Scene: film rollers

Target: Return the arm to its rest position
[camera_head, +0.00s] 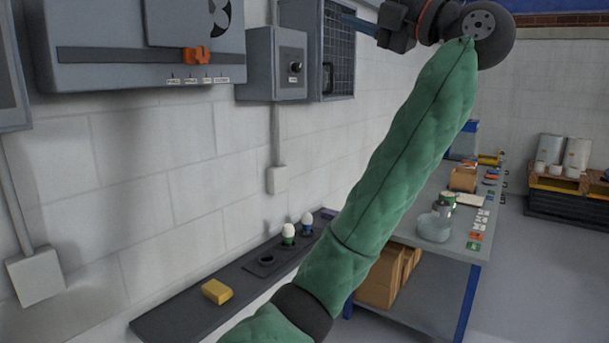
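One of my arms, in a green quilted sleeve (405,150), rises from the bottom left of centre to the upper right. It appears to be my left arm. At the top, past a grey round joint (485,28), a dark wrist part (395,28) points left toward the wall boxes. The top edge of the picture cuts it, and I cannot make out whether fingers are open or shut. My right gripper is not in view.
A grey panel with an orange slider (196,55), a grey box (272,64) and a mesh-front cabinet (338,55) hang on the wall. A dark shelf (170,325) holds a yellow block (217,291) and two white-topped rollers (289,232). A workbench (475,215) stands right of the arm.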

